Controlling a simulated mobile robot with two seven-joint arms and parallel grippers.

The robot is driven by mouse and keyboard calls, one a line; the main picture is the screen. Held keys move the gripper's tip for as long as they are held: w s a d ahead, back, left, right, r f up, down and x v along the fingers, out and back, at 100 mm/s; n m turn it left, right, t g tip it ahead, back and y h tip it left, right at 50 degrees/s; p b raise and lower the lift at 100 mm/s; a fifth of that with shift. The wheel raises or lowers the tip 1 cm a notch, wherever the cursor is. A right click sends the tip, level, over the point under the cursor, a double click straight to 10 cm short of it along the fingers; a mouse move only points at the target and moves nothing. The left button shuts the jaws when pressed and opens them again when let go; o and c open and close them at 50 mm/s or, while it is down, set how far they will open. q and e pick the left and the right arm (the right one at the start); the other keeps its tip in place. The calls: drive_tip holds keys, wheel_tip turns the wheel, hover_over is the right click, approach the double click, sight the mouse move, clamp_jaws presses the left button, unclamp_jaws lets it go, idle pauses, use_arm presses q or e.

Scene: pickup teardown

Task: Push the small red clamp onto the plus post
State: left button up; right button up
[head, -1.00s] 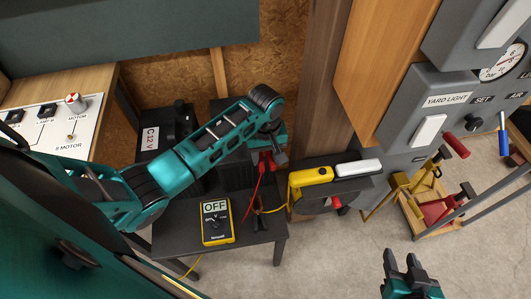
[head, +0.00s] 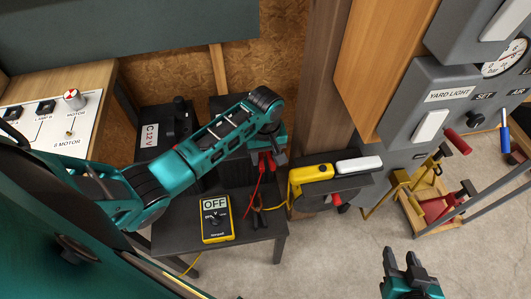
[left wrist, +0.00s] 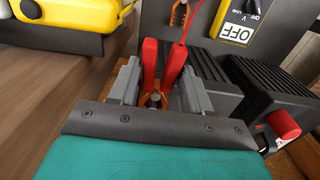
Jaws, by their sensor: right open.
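The small red clamp shows in the left wrist view (left wrist: 173,62) as two red handles with copper jaws, a red lead running from it. It also shows in the head view (head: 266,161). My left gripper (left wrist: 157,88) has its grey fingers on either side of the clamp and seems closed on it. My right gripper (head: 403,264) is open and empty at the lower right.
The yellow meter (head: 216,221) reading OFF lies on the dark low table (head: 188,226). A black clamp (head: 258,215) lies beside it. A yellow tool (head: 311,175) and a white block (head: 358,166) are to the right. A C 12 V box (head: 152,140) stands left, behind my arm.

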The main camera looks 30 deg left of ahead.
use_arm(q)
drive_tip(key=o, duration=0.4)
drive_tip(key=shift+o, duration=0.2)
wheel_tip(320, 180, up, 13)
drive_tip(key=shift+p, duration=0.35)
drive_tip(key=s+f+m+t, duration=0.1)
drive_tip(key=s+m+t, duration=0.3)
drive_tip(key=s+m, duration=1.05)
wheel_tip(320, 180, down, 9)
drive_tip(key=w+d+n+t+h, duration=0.2)
drive_tip(key=n+t, duration=0.2)
drive_tip(key=t, duration=0.2)
drive_tip(key=shift+t, duration=0.4)
